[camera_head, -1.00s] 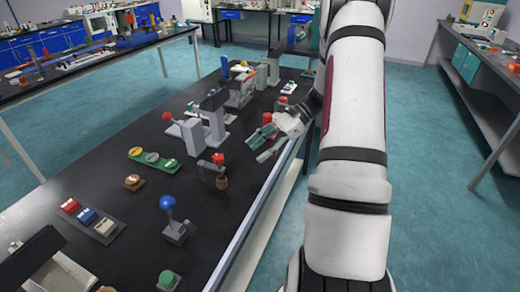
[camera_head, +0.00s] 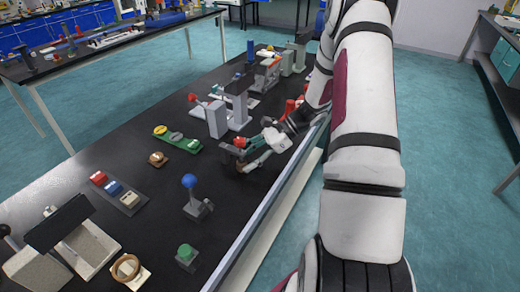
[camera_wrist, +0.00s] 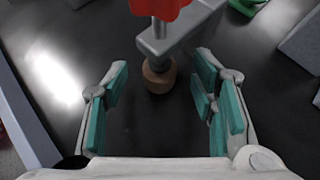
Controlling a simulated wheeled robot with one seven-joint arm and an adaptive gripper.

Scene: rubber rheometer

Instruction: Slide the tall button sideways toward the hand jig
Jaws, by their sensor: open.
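My gripper (camera_head: 254,153) is open, its teal fingers low over the black bench near its right edge. In the wrist view my gripper (camera_wrist: 160,92) has its fingers spread on either side of a brown round piece (camera_wrist: 159,80), with a gap to each; I see no grip. Above that piece are a grey bar (camera_wrist: 185,35) and a red top (camera_wrist: 158,8), cut by the frame edge. In the head view the red top (camera_head: 240,142) shows beside my fingers, partly hidden. Which piece is the tall button or the hand jig is not clear.
A blue-knobbed lever (camera_head: 189,182) and a green button on a grey block (camera_head: 187,254) stand nearer. A green strip with round buttons (camera_head: 178,139) lies to the left. Grey upright blocks (camera_head: 217,119) and red pieces (camera_head: 290,106) stand behind.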

